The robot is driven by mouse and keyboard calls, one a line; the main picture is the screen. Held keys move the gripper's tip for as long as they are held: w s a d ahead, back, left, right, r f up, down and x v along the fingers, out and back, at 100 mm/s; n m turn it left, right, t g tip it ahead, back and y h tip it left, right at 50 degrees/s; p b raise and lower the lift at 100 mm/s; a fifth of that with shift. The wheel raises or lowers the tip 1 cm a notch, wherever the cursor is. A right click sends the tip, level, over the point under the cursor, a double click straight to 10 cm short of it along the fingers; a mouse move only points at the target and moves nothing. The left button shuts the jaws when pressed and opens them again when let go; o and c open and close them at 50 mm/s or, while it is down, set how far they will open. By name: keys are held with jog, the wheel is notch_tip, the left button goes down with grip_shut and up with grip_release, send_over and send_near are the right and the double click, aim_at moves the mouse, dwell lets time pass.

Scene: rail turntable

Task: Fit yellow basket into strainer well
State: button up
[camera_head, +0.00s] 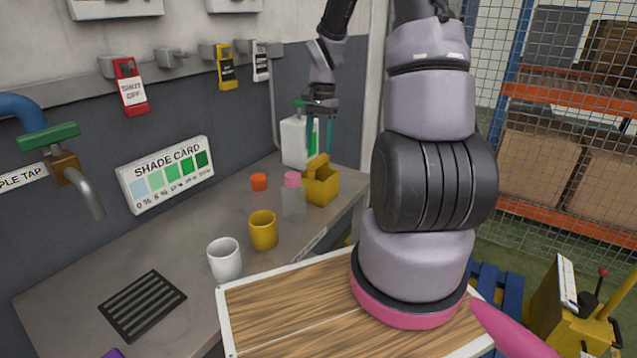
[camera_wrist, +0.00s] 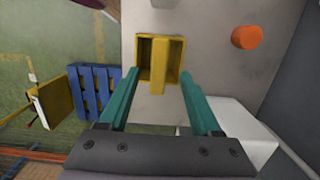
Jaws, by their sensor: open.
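The yellow basket (camera_head: 321,188) stands upright on the grey counter's far part, with a bar handle across its top. In the wrist view the basket (camera_wrist: 162,62) lies ahead of the fingers, its handle bar running between two open halves. My gripper (camera_head: 319,148) points down above the basket, its teal fingers apart and empty. In the wrist view my gripper (camera_wrist: 159,80) has one finger on each side of the basket's handle line; I see no contact. A dark slotted grate (camera_head: 142,303) lies at the counter's near left; I cannot tell whether it is the strainer well.
A clear bottle with a pink cap (camera_head: 293,197) stands close left of the basket. An orange cap (camera_head: 259,181), a white jug (camera_head: 296,140), a yellow mug (camera_head: 263,231) and a white mug (camera_head: 225,259) are also on the counter. The left middle counter is clear.

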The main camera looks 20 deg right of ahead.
send_over(319, 178)
jog(key=s+a, duration=0.2)
jog(key=s, duration=0.3)
jog(key=f, duration=0.8)
jog(key=shift+w+f, duration=0.25)
grip_shut()
